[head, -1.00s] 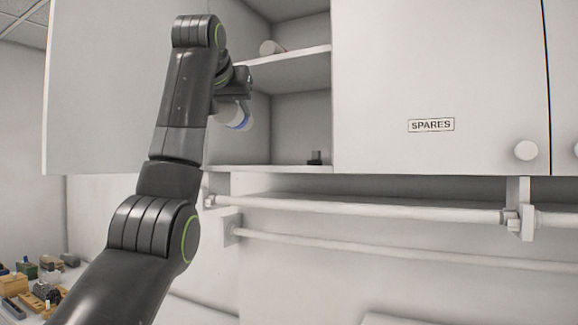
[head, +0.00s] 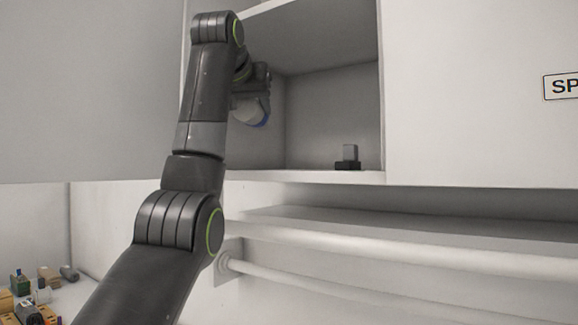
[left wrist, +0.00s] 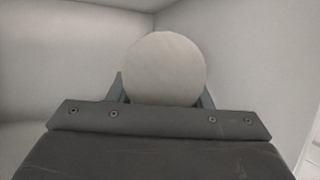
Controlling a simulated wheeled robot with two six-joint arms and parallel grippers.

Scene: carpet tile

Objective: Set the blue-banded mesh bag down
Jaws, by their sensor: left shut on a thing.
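The blue-banded mesh bag (head: 247,118) shows in the head view as a pale rounded shape with a blue edge, partly hidden by my arm. My left gripper (head: 258,97) is shut on it and holds it inside the left part of the open cabinet compartment (head: 300,175), above its floor. In the left wrist view the bag (left wrist: 165,68) is a plain pale round end between the two fingers (left wrist: 162,98); its band is hidden there. My right gripper is in neither view.
A small dark block-like object (head: 348,157) stands on the compartment floor at the right. The floor between it and my gripper looks clear. Closed doors flank the opening. White rails (head: 400,240) run below the cabinet. Several small items (head: 35,290) lie at lower left.

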